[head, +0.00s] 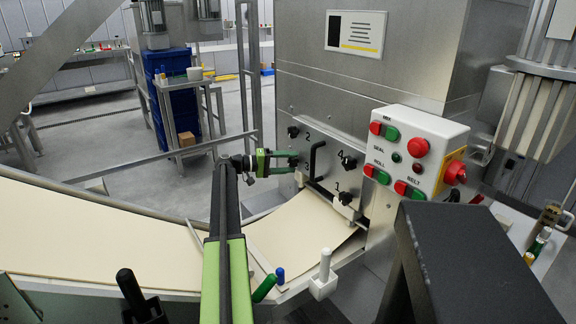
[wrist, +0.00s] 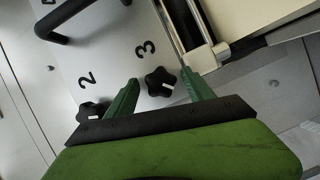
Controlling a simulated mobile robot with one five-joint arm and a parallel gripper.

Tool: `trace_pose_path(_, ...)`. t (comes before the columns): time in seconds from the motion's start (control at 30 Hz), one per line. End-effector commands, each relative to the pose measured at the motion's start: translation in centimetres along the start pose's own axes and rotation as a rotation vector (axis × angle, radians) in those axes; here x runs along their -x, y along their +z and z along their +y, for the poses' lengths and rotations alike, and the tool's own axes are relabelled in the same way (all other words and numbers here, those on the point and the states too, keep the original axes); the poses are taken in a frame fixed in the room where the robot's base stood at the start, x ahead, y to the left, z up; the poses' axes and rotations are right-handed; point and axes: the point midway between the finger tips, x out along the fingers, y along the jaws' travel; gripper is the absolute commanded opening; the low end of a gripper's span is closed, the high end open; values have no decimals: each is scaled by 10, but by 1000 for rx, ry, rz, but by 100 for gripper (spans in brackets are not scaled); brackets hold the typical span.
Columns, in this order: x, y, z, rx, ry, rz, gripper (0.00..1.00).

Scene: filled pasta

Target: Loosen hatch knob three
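Hatch knob three, a black lobed knob (wrist: 162,82) with a white mark, sits beside the printed 3 on the steel hatch (wrist: 112,50) in the wrist view. My gripper (wrist: 161,78) is open, with one green finger on each side of that knob and a visible gap to each. Knob two (wrist: 90,110) is partly behind my left finger in the wrist view.
A black handle (head: 313,160) stands out from the hatch. A control box (head: 417,155) with red and green buttons is to the right. A curved belt (head: 300,232) with a pale sheet runs below.

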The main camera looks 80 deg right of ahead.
Motion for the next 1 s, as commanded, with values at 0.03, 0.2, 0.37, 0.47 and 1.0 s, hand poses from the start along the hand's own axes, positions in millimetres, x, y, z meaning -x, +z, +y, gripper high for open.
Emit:
trace_pose_path(0.03, 0, 0, 0, 0, 0, 0, 61)
trace_pose_path(0.2, 1, 0, 0, 0, -1, 0, 61)
trace_pose_path(0.37, 10, 0, 0, 0, -2, 1, 61)
trace_pose_path(0.47, 25, 0, 0, 0, -2, 1, 61)
trace_pose_path(1.0, 75, 0, 0, 0, -1, -1, 61)
